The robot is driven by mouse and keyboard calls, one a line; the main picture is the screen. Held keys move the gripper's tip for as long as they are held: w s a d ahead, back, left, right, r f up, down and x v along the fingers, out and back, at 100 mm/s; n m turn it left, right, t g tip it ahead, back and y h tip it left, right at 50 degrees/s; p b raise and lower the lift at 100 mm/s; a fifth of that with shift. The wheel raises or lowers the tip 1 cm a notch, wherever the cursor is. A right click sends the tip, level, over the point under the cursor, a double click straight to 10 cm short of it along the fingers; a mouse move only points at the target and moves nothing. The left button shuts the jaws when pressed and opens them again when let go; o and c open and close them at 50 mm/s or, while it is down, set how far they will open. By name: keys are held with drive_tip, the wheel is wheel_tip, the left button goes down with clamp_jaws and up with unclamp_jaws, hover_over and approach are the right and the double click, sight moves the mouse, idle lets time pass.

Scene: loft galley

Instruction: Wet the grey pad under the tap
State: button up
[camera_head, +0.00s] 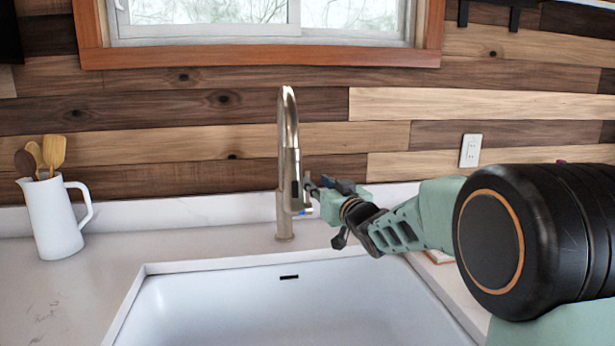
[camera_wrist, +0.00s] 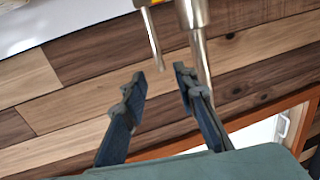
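The brushed-metal tap (camera_head: 288,150) stands upright behind the sink in the head view, with no water seen running from it. My gripper (camera_head: 318,196) is just right of the tap's body, at its lever side. In the wrist view, my gripper (camera_wrist: 160,78) has its two dark fingers spread apart with nothing held. The tap's thin lever (camera_wrist: 152,40) lies ahead of the gap between the fingertips; contact cannot be told. The tap's body (camera_wrist: 195,12) is close beside the right finger. The grey pad is not seen in either view.
The white sink (camera_head: 270,315) is below the tap, its visible part empty. A white jug (camera_head: 54,218) with wooden utensils stands on the counter at left. A wood-edged item (camera_head: 438,257) is mostly hidden behind my arm. The wood wall and window (camera_head: 255,30) are behind.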

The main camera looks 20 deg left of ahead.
sight(308, 176)
drive_tip(key=x, duration=0.7)
drive_tip(key=shift+w+a, duration=0.15)
drive_tip(key=shift+w, duration=0.1)
clamp_jaws()
